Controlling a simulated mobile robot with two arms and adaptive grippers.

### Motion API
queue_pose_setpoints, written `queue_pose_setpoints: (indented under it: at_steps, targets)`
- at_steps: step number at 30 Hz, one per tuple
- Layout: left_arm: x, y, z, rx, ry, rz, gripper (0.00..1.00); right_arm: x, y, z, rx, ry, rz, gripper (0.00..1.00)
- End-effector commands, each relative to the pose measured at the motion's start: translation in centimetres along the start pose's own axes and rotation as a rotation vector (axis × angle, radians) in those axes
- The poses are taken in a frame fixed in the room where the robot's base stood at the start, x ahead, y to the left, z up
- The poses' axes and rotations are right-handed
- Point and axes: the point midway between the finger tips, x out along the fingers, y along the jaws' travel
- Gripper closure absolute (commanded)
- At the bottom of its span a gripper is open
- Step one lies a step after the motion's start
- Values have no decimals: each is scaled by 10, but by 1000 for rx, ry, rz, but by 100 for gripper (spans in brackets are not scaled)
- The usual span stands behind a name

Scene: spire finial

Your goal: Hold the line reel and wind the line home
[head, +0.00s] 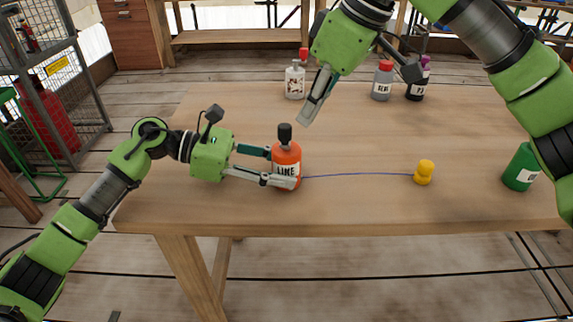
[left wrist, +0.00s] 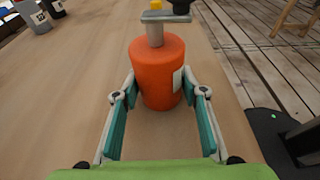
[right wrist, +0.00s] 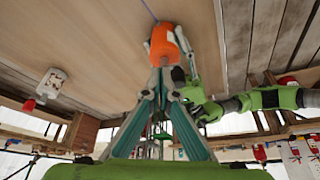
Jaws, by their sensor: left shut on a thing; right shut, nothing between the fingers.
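The line reel (head: 287,160) is an orange cylinder labelled LINE, upright on the table, with a dark knob (head: 285,133) on top. My left gripper (head: 283,167) is shut around its body from the left; the left wrist view shows a finger on each side of the reel (left wrist: 157,75) and a grey crank bar (left wrist: 166,16) above it. A thin blue line (head: 350,174) runs right along the table from the reel to a yellow float (head: 424,172). My right gripper (head: 308,115) is shut and empty, above the table beyond the reel. The right wrist view also shows the reel (right wrist: 164,45) past its fingertips.
On the wooden table (head: 450,215), a white bottle with a red cap (head: 295,82), a grey bottle (head: 382,80) and a dark bottle (head: 417,85) stand at the back. A green bottle (head: 521,168) stands at the right. The table around the line is clear.

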Motion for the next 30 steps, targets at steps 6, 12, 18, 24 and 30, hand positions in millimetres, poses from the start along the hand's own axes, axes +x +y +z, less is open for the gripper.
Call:
queue_pose_setpoints:
  at_steps: [6,12,18,24,30]
  targets:
    - [0,0,0,0,0,-1,73,8,0,4,0,0,-1,100]
    - [0,0,0,0,0,-1,73,15,0,7,0,0,-1,100]
    - [0,0,0,0,0,0,73,23,0,10,0,0,0,100]
    - [0,0,0,0,0,0,73,26,0,11,1,0,0,100]
    - [0,0,0,0,0,0,73,26,0,11,1,0,0,100]
